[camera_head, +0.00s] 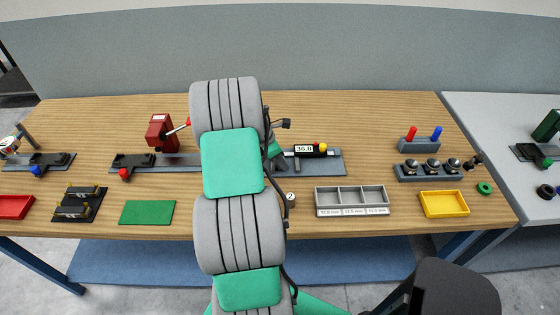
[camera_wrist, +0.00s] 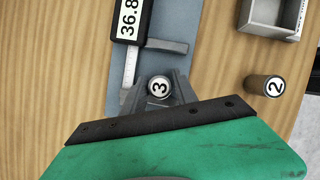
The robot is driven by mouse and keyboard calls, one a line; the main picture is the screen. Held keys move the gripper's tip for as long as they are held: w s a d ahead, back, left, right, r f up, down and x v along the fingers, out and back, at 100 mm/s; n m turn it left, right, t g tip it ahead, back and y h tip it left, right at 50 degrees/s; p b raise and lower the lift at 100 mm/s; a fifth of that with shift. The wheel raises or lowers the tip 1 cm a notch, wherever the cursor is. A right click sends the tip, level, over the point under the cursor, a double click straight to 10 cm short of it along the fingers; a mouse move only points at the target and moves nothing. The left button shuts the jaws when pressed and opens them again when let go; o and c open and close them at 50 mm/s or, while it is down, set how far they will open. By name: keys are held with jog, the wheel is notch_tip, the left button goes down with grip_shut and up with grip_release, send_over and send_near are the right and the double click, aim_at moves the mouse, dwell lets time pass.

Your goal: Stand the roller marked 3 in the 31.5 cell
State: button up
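The roller marked 3 (camera_wrist: 158,88) shows its numbered end up in the wrist view, over the grey gauge plate. My gripper (camera_wrist: 161,90) has its grey fingers close on both sides of it and appears shut on it; the lower part of the roller is hidden. The grey tray (camera_head: 352,210) has three empty cells in a row with labels in front; the middle label appears to read 31.5 mm. The gauge (camera_head: 310,150) reads 36.8; it also shows in the wrist view (camera_wrist: 128,22).
The roller marked 2 (camera_wrist: 265,88) stands on the wooden bench (camera_head: 400,120), between my arm and the tray. A yellow tray (camera_head: 444,204) lies right of the grey one. Behind are a grey block with knobs (camera_head: 428,173) and a stand with red and blue pegs (camera_head: 421,145).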

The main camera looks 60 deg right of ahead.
jog(key=shift+r, duration=0.1)
grip_shut()
dwell(0.6)
